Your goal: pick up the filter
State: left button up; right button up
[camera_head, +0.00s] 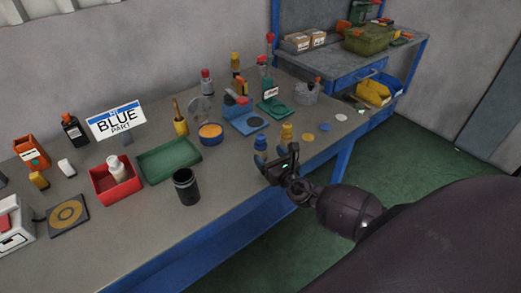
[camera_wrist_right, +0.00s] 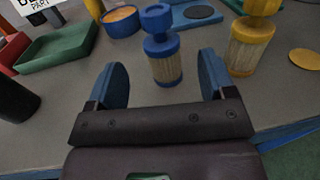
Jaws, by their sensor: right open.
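A filter with a blue top and a pale pleated body (camera_wrist_right: 163,66) stands upright on the table; it also shows in the head view (camera_head: 260,144). A similar filter with a yellow top (camera_wrist_right: 250,46) stands to its right, also in the head view (camera_head: 287,132). My right gripper (camera_head: 277,163) is open at the table's front edge. In the right wrist view its two blue fingers stand apart, with the blue filter seen between and beyond them. The fingers do not appear to touch it. My left gripper is not in view.
A "BLUE PART" sign (camera_head: 117,120) stands at the back of the grey table. A green tray (camera_head: 169,161), a red bin (camera_head: 104,183) and a black cup (camera_head: 186,188) are to the left. Blue (camera_head: 245,119) and green (camera_head: 275,107) fixtures stand behind the filters. Flat discs (camera_head: 307,137) lie to the right.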

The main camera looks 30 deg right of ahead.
aim_at(264, 150)
jog(key=shift+w+d+f, duration=0.1)
jog(key=shift+w+d, duration=0.05)
jog(key=shift+w, duration=1.35)
jog(key=shift+w+d+f, duration=0.1)
jog(key=shift+w, duration=1.35)
jog(key=shift+r, duration=0.1)
jog(key=c, duration=1)
